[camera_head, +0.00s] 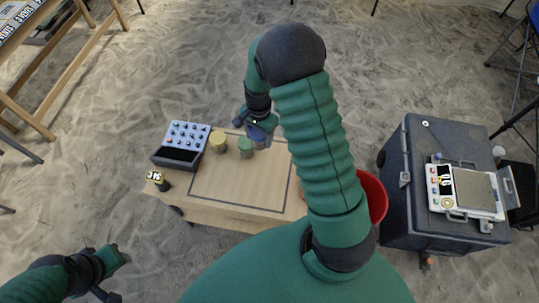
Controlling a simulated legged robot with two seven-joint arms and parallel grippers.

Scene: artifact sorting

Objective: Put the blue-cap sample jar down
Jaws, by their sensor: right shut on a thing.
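My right gripper (258,124) is above the back part of the low wooden table (228,212), just behind the green-cap jar. It is shut on a small bluish thing (260,134), which looks like the blue-cap sample jar. The jar is mostly hidden by the gripper, and I cannot tell whether it touches the table. A yellow-cap jar (218,141) and a green-cap jar (245,147) stand to its left. My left gripper (118,262) is at the lower left, away from the table; its fingers are too small and dark to read.
A grey device with buttons (187,139) stands at the table's back left, and a small dark item with a yellow label (157,180) at the left edge. A red bucket (374,196) and a dark case (397,222) with a scale (468,190) stand right. The table's middle is clear.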

